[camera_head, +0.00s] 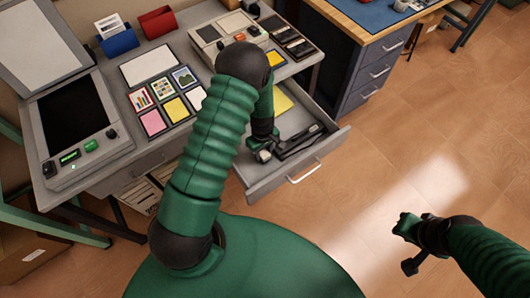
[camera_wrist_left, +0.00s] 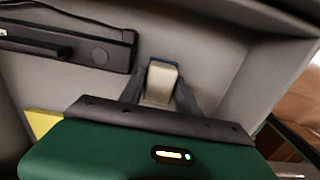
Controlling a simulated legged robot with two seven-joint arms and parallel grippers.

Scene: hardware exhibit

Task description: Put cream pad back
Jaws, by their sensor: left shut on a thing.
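My left gripper (camera_head: 262,153) is down inside the open desk drawer (camera_head: 258,185). In the left wrist view the left gripper (camera_wrist_left: 163,88) is shut on a small cream block (camera_wrist_left: 162,80), which looks like the cream pad seen end-on. It is held between the two dark fingers over the grey drawer floor, near a drawer wall. I cannot tell whether it touches the floor. My right gripper (camera_head: 408,245) hangs empty over the wooden floor at the right, and its finger opening is unclear.
The drawer also holds a yellow pad (camera_head: 281,103) and a black tool (camera_head: 300,140), close to the left gripper. The desk top carries a scanner (camera_head: 75,120), several colored pads and cards, and a grey device (camera_head: 228,32). A blue-topped workbench (camera_head: 372,12) stands behind right.

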